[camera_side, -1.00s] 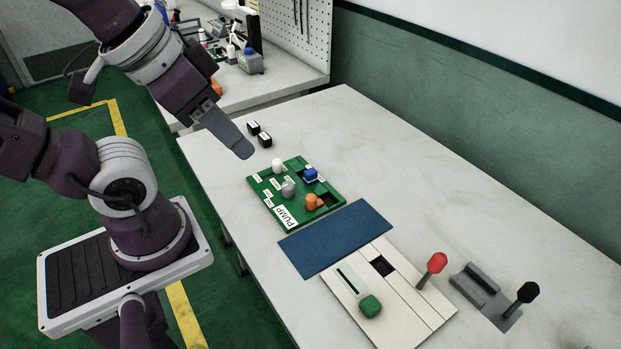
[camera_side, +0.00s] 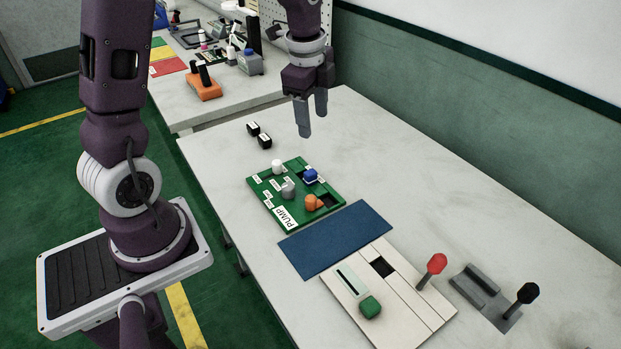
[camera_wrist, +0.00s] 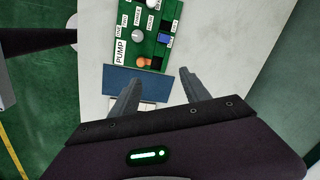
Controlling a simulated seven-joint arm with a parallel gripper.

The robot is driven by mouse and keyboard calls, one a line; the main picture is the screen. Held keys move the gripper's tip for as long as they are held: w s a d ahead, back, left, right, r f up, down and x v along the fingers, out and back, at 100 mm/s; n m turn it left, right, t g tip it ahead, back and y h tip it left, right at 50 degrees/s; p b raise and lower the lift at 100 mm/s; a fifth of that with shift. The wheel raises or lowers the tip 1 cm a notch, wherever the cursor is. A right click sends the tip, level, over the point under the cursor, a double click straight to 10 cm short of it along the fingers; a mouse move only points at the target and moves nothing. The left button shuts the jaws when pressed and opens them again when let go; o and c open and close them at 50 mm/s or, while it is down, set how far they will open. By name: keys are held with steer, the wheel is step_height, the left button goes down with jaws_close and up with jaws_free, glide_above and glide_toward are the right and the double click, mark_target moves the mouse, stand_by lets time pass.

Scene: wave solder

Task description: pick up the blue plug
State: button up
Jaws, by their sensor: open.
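The blue plug (camera_side: 310,175) stands on the green board (camera_side: 262,192) marked PUMP, at its right side in the side view. It also shows in the wrist view (camera_wrist: 165,39), near the right edge of the board. My gripper (camera_side: 304,134) is above the table, higher than the plug and behind it in the side view, with its fingers pointing down. In the wrist view its two fingers (camera_wrist: 160,86) are apart with nothing between them. The blue plug is apart from the fingers.
White (camera_side: 277,166), grey (camera_side: 288,188) and orange (camera_side: 312,202) plugs share the board. A blue mat (camera_side: 335,240) lies in front, then a pale panel (camera_side: 410,310) with a red-knobbed lever (camera_side: 437,263). Two black blocks (camera_side: 264,141) sit behind the board. The table's right side is mostly clear.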

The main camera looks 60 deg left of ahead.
mark_target(310, 172)
steer(key=w+a+f+m, duration=0.1)
steer(key=a+f, duration=0.1)
steer(key=f, duration=0.2)
steer(key=w+a+f+m+g, duration=0.1)
steer(key=a+f+m, duration=0.1)
steer(key=f, duration=0.2)
steer(key=w+a+f+m, duration=0.1)
steer(key=a+f+m, duration=0.1)
steer(key=f, duration=0.2)
steer(key=shift+w+f+g+h, duration=0.1)
steer(key=shift+w+g+h, duration=0.1)
steer(key=shift+g+h, duration=0.15)
step_height(310, 172, down, 8)
steer(key=shift+d, duration=0.1)
jaws_close()
